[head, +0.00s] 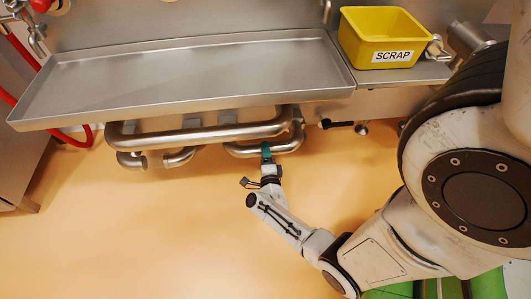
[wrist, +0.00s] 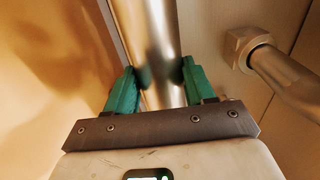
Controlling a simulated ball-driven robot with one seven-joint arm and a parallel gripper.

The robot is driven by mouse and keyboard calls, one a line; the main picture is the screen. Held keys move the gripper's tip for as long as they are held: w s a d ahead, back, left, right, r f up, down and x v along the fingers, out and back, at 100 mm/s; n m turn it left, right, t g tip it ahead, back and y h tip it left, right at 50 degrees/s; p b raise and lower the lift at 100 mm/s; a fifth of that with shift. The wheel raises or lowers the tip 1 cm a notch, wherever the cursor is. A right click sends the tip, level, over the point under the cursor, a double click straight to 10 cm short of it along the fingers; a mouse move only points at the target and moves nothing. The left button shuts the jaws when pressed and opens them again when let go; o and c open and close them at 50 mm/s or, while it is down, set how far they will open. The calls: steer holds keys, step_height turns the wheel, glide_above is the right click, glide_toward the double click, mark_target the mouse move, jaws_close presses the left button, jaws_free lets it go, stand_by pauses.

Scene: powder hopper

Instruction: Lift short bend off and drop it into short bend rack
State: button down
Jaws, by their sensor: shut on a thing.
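Polished steel bent pipes hang under the front of a steel tray in the head view. The shorter one at the right, which I take for the short bend (head: 240,151), has ends that curve up. My gripper (head: 266,150) has green fingers and is shut on its straight middle stretch. In the wrist view the steel tube (wrist: 155,50) runs up between the two green fingers of my gripper (wrist: 160,88). The bend still sits in line with the other pipes under the tray. I cannot make out which thing is the short bend rack.
A long bent pipe (head: 190,137) runs close above and left of the held one, with a small bend (head: 180,157) below it. The tray (head: 190,120) overhangs them. A yellow SCRAP bin (head: 385,40) stands at the right. The orange floor (head: 130,230) in front is clear.

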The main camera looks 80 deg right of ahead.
steer(key=shift+w+d+r, duration=0.15)
steer(key=shift+d+r, duration=0.05)
steer(key=c, duration=0.6)
jaws_free()
steer(key=shift+c, duration=0.2)
steer(key=o, duration=0.3)
steer(key=shift+f, duration=0.15)
steer(key=shift+s+a+f, duration=0.15)
steer(key=shift+s+f, duration=0.05)
steer(key=p+v, duration=0.3)
steer(key=v, duration=0.7)
steer(key=shift+a+r, duration=0.1)
steer(key=shift+a, duration=0.25)
